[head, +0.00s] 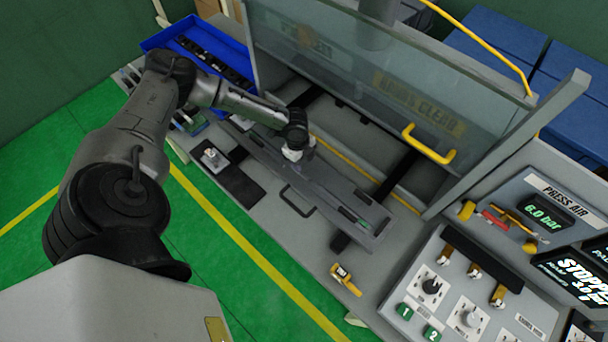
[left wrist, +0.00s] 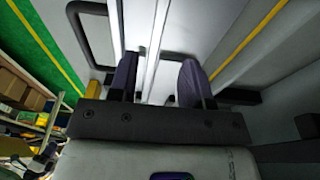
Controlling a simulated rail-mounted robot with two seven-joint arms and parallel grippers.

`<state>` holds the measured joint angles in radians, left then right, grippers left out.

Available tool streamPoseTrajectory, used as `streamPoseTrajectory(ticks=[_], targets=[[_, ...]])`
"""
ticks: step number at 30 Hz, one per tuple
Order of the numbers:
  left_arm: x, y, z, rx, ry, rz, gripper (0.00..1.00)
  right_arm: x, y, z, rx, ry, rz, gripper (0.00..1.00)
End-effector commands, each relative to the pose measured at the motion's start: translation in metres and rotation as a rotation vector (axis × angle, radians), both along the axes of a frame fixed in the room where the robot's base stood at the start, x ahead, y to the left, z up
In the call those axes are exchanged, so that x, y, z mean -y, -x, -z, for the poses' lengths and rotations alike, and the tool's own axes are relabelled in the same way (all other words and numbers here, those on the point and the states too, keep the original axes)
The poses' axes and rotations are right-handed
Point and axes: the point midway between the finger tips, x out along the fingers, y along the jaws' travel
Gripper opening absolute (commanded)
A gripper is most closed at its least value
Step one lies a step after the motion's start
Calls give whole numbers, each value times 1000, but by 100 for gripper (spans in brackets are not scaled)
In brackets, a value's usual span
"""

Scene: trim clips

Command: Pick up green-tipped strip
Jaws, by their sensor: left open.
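My left gripper (head: 293,153) is over the middle of a long dark grey bar (head: 335,192) in the head view, with its fingers mostly hidden by the wrist. In the left wrist view my left gripper (left wrist: 158,76) is open, its two dark purple-grey fingers apart. Pale lengthwise edges (left wrist: 150,50) run between and past the fingers; I cannot tell whether the fingers touch anything. A small green patch (head: 363,225) shows near the bar's right end, on a dark piece. I cannot tell whether this is the green-tipped strip. My right gripper is not in view.
A blue tray (head: 155,42) with dark parts stands at the back left. A clear guard with a yellow handle (head: 428,145) rises behind the bar. A yellow device (head: 345,279) lies at the bench front, and a control panel (head: 455,300) stands at the right.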

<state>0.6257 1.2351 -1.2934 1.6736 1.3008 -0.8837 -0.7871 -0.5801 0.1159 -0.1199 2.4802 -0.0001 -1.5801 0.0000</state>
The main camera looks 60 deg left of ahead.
Motion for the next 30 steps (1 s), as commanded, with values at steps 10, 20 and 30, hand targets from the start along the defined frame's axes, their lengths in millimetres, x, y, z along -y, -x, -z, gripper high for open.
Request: streamPoseTrajectory(ticks=[10,20,30], targets=[[4,0,20,-2,-2,0,45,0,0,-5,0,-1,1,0],[9,1,59,-2,-1,-1,45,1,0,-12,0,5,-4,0],[9,0,63,0,-1,-1,44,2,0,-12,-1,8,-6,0]])
